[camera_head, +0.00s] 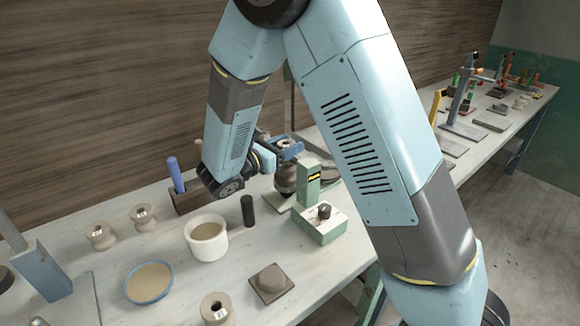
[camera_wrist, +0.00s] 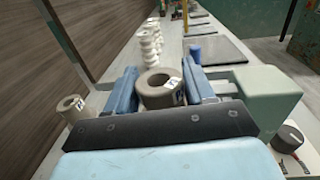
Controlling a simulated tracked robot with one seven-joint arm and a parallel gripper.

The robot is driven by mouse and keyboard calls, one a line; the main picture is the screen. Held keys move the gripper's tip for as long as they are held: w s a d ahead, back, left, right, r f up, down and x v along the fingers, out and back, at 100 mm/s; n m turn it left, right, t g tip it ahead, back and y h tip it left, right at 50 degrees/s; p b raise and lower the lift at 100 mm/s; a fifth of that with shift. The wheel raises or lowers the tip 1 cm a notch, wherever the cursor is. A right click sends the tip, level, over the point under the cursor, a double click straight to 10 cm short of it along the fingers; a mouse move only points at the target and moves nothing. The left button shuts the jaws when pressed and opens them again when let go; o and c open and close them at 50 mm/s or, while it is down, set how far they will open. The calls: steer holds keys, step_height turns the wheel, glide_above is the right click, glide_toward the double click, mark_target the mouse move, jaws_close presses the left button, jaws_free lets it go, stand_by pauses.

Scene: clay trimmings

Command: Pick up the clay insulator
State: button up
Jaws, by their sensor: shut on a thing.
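My gripper (camera_wrist: 160,80) is shut on a clay insulator (camera_wrist: 163,97), a beige-grey spool with a hole in its top and a small printed label. The blue fingers flank it left and right in the wrist view. In the head view my gripper (camera_head: 281,149) is at the far side of the bench, partly hidden by my arm, and only the top of the held insulator (camera_head: 283,142) shows. Whether it is clear of what lies below is hard to tell. Other labelled clay spools stand on the bench: two at the left (camera_head: 100,236) (camera_head: 143,217) and one in front (camera_head: 217,309).
A green device (camera_head: 320,226) with a black knob stands right of a black cylinder (camera_head: 248,210). A cream pot (camera_head: 206,238), a blue-rimmed dish (camera_head: 149,283) and a brown block (camera_head: 270,284) occupy the front. A row of pale spools (camera_wrist: 150,45) stands beyond the gripper.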

jaws_close()
steer(key=shift+r, duration=0.1)
stand_by(0.4)
